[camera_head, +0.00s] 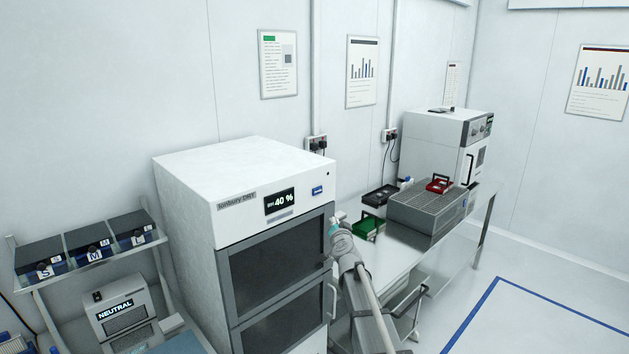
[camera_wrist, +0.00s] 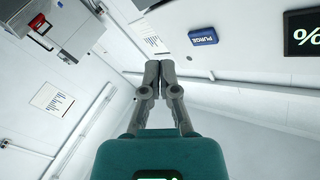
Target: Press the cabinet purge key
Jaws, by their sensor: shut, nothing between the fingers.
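The white dry cabinet (camera_head: 240,175) stands left of centre in the head view, with a display (camera_head: 280,201) reading 40 %. The blue purge key (camera_head: 317,190) is on its top front strip, right of the display. In the wrist view the key (camera_wrist: 203,36), lettered PURGE, appears upside down at upper right, beside part of the display (camera_wrist: 303,33). My gripper (camera_wrist: 158,66) is shut and empty. Its fingertips are left of and below the key in the wrist view. In the head view my gripper (camera_head: 337,222) is at the cabinet's right front edge, below the key; whether it touches anything cannot be told.
A steel bench (camera_head: 400,257) right of the cabinet holds a green bin (camera_head: 368,228), a black tray (camera_head: 379,195) and a grey ribbed unit with a red tray (camera_head: 439,185). A white oven-like box (camera_head: 432,140) stands behind. A shelf with bins (camera_head: 88,252) is at left.

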